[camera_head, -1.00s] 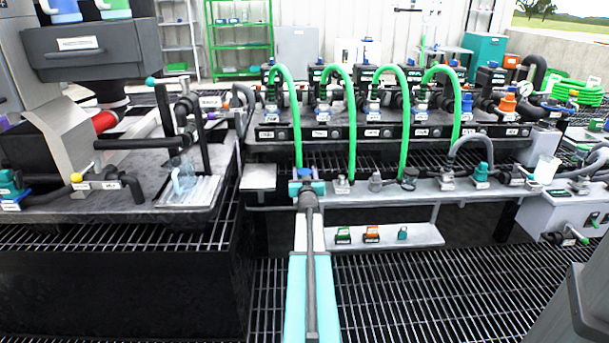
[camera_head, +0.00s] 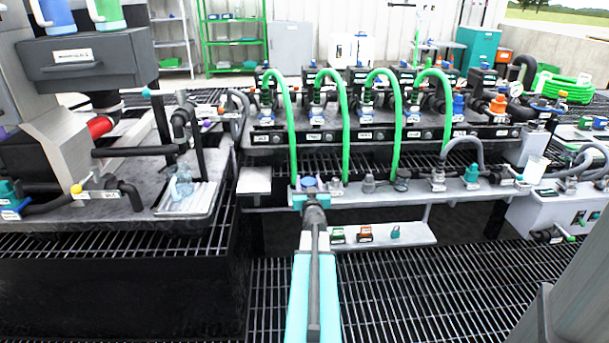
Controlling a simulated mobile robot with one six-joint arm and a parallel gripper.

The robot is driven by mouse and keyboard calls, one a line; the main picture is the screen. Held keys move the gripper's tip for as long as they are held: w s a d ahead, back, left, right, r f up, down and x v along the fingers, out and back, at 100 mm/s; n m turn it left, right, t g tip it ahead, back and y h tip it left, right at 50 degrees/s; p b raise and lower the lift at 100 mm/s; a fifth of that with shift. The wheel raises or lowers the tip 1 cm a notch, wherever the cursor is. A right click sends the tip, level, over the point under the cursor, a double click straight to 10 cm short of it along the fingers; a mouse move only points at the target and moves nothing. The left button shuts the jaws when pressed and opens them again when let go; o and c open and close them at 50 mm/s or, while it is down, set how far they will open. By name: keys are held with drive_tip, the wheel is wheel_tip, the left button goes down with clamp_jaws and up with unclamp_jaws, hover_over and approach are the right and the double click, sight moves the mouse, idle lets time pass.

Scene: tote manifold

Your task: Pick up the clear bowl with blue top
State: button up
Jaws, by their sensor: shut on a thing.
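My gripper (camera_head: 309,192) is at the end of my arm, in the middle of the head view. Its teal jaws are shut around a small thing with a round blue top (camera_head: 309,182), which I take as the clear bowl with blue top. Only the blue top shows clearly; any clear body is too small or hidden by the jaws. From this view, the gripper lies over the left part of the grey front ledge (camera_head: 420,198). I cannot tell how high above the ledge it is.
A clear jug (camera_head: 182,186) stands on a ribbed tray (camera_head: 185,203) on the left bench. Green hoses (camera_head: 346,130) arch behind the gripper. A low shelf (camera_head: 415,232) with several small blocks is right of my arm. Grating floor (camera_head: 430,290) is open at front right.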

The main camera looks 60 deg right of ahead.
drive_tip(key=shift+s+a+r+p, duration=0.15)
drive_tip(key=shift+s+a+p, duration=0.15)
drive_tip(key=shift+s+a, duration=0.65)
drive_tip(key=shift+s+a+r+p, duration=0.1)
drive_tip(key=shift+s+a+p, duration=0.2)
drive_tip(key=shift+s+a, duration=0.65)
drive_tip(key=shift+s+d, duration=0.15)
drive_tip(key=shift+d, duration=0.05)
drive_tip(key=shift+r, duration=0.15)
